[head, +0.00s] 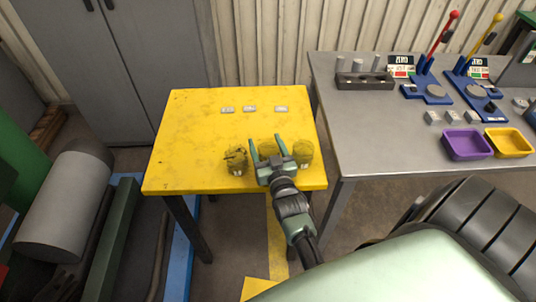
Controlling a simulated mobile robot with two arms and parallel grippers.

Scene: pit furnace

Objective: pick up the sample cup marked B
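Three yellowish sample cups stand in a row near the front edge of the yellow table (190,130): a left cup (237,160), a middle cup (267,146) and a right cup (303,153). Their letters are too small to read, so I cannot tell which is B. My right gripper (269,142) is open, its fingers spread to either side of the middle cup in this view. It hides part of that cup, and I cannot tell whether it touches it. My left gripper is not in view.
Three small pale plates (250,109) lie farther back on the yellow table. A grey bench (375,130) to the right holds a dark block with cylinders (365,80), lever devices, a purple tray (467,144) and a yellow tray (509,142). The yellow table's left side is clear.

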